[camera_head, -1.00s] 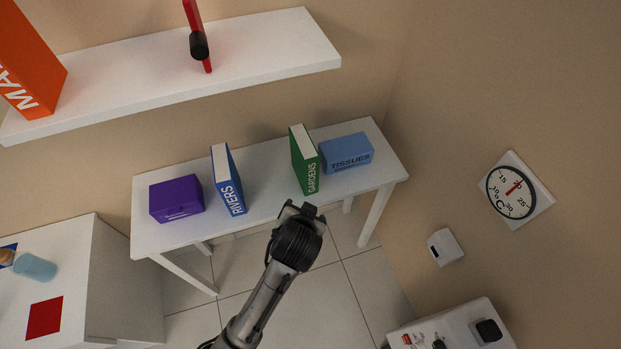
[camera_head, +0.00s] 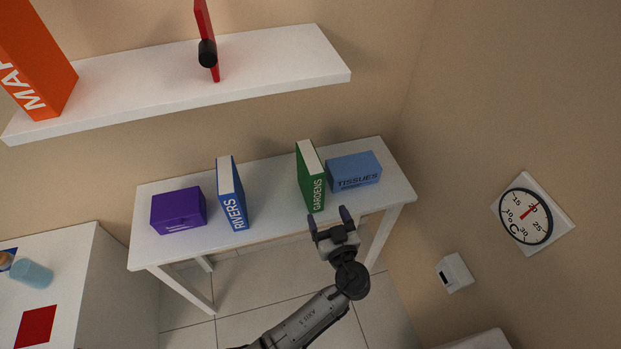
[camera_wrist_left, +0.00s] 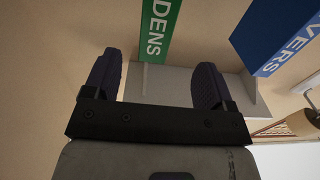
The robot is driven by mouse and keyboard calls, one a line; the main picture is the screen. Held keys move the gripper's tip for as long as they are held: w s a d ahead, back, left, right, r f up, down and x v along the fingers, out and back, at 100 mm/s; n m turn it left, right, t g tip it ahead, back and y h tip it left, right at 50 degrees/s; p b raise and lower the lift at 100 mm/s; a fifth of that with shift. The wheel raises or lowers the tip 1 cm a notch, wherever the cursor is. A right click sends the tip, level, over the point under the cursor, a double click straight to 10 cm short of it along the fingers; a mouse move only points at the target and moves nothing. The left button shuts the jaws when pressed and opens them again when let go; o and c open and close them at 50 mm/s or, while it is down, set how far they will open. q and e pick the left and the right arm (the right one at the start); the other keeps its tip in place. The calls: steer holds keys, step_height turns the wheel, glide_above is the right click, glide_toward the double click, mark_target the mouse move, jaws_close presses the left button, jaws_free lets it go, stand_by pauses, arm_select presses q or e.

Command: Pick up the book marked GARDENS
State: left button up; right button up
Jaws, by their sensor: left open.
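The green book marked GARDENS (camera_head: 311,178) stands upright on the white table (camera_head: 270,222), its lettered spine facing me. In the left wrist view the green book (camera_wrist_left: 160,30) shows its lower spine with "DENS", ahead of and between the fingers. My left gripper (camera_head: 330,220) is open and empty, just in front of the book's lower spine near the table's front edge; I see no contact. It also shows in the left wrist view (camera_wrist_left: 155,82) with its two dark fingers apart. My right gripper is not in view.
A blue TISSUES box (camera_head: 354,171) stands close to the book's right. A blue RIVERS book (camera_head: 231,195) and a purple box (camera_head: 178,210) stand to its left, with bare table between the books. A white shelf (camera_head: 280,68) hangs above.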

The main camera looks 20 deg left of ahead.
mark_target(317, 190)
arm_select(q)
steer(key=x, duration=0.6)
steer(key=shift+w+a, duration=0.1)
steer(key=shift+w, duration=0.1)
steer(key=shift+b+x, duration=0.65)
steer(key=shift+x, duration=2.2)
steer(key=shift+w+f, duration=0.1)
steer(key=shift+f, duration=0.05)
steer(key=c, duration=1.2)
steer(key=shift+c, duration=0.4)
